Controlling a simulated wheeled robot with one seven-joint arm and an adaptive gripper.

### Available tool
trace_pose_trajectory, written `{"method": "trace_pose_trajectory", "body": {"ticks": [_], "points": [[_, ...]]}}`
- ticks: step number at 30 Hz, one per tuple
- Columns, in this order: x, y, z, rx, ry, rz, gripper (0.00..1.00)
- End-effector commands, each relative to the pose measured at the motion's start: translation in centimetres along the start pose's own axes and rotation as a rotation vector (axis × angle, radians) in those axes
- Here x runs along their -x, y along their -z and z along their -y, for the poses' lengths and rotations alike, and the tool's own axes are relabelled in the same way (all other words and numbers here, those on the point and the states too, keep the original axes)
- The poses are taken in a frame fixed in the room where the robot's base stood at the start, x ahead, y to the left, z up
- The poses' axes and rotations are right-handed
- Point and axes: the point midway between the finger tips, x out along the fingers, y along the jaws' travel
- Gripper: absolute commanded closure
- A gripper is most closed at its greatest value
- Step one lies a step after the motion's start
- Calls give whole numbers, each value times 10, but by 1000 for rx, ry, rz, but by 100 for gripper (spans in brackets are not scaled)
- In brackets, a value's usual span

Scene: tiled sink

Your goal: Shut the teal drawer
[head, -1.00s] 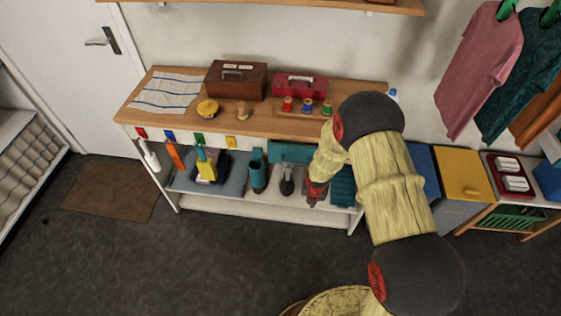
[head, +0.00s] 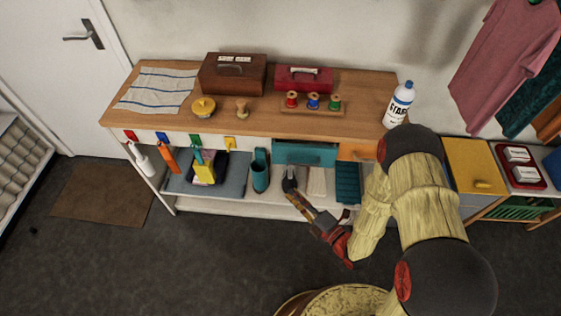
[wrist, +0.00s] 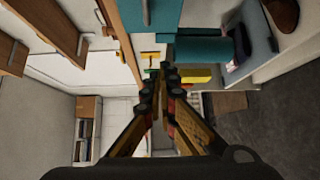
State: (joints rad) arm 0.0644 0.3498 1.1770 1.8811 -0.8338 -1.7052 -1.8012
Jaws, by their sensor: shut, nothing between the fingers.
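The teal drawer (head: 318,160) is under the wooden worktop's front edge, right of its middle. Its front seems to stand out a little from the bench; the size of any gap is unclear. In the wrist view the teal drawer front (wrist: 131,14) shows at the top, with a grey bar handle. My gripper (head: 299,203) is below and in front of the drawer, apart from it, pointing up and left. Its fingers are shut and empty; the fingertips (wrist: 158,75) show together in the wrist view.
A teal tube (head: 261,172), a grey folded cloth and other items are on the shelf below. An orange drawer front (head: 357,150) is right of the teal one. A white bottle (head: 398,105) stands at the worktop's right end.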

Motion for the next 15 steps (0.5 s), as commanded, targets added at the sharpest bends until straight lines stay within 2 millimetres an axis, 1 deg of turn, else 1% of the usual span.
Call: {"method": "trace_pose_trajectory", "body": {"ticks": [1, 3, 8, 11, 15], "points": [[0, -1, -7, -11, -25, 5, 100], [-1, -3, -13, -25, -48, 9, 100], [-12, -3, -12, -35, -48, 7, 100], [-26, -2, -13, -33, -49, 6, 100], [-52, -2, -13, -33, -48, 5, 100]]}}
